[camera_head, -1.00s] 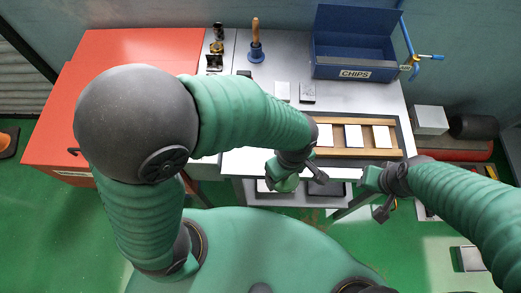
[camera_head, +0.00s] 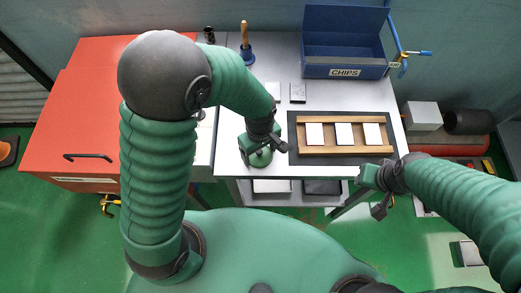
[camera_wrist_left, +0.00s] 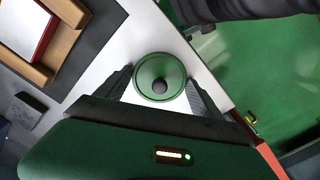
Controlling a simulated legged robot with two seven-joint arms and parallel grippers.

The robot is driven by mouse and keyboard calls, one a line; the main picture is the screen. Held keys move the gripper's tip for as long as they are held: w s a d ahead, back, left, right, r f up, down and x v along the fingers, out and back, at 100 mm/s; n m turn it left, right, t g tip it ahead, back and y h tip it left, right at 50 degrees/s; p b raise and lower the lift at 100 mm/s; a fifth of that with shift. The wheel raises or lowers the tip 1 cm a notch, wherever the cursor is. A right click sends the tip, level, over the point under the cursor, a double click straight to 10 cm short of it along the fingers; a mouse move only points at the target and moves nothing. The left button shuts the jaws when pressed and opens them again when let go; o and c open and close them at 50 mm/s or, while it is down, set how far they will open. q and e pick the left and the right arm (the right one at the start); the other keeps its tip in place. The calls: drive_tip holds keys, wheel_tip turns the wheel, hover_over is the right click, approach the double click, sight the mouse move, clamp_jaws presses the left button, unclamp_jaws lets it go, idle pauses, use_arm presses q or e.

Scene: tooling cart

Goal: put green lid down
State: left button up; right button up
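The green lid (camera_head: 261,158) is a round disc with a dark knob. It is at the front left of the grey cart top (camera_head: 226,150), under my left gripper (camera_head: 262,148). In the left wrist view the lid (camera_wrist_left: 158,70) sits between the two fingers of my left gripper (camera_wrist_left: 160,76), which meet its rim on both sides. I cannot tell whether the lid touches the cart top. My right gripper (camera_head: 378,200) hangs off the cart's front right; its finger opening is unclear.
A wooden tray (camera_head: 301,136) with three white-topped blocks lies on a dark mat right of the lid. A blue CHIPS bin (camera_head: 320,67) and a wooden-handled tool (camera_head: 246,50) stand behind. A red cabinet (camera_head: 75,120) is at the left. Bare cart top surrounds the lid.

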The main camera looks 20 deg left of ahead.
sight(256, 154)
use_arm(q)
drive_tip(key=shift+o, duration=1.2)
drive_tip(key=shift+a, duration=0.15)
drive_tip(key=shift+o, duration=0.8)
drive_tip(key=shift+a, duration=0.25)
drive_tip(key=shift+a+f, duration=0.1)
drive_tip(key=shift+a, duration=0.35)
drive_tip(key=shift+d, duration=0.45)
drive_tip(key=shift+d+r, duration=0.1)
drive_tip(key=shift+r, duration=0.2)
wheel_tip(256, 154, up, 11)
drive_tip(key=p, duration=0.1)
drive_tip(key=s+a+f+m+t, duration=0.2)
drive_tip(key=s+a+m, duration=0.1)
drive_tip(key=a+m, duration=0.6)
drive_tip(key=shift+s+a+f+m+t, duration=0.2)
drive_tip(key=shift+s+f+m+t, duration=0.1)
drive_tip(key=shift+m, duration=0.2)
use_arm(e)
drive_tip(key=shift+a+r, duration=0.7)
drive_tip(key=shift+r, duration=0.05)
use_arm(q)
drive_tip(key=shift+d, duration=0.1)
use_arm(e)
drive_tip(key=shift+d, duration=0.1)
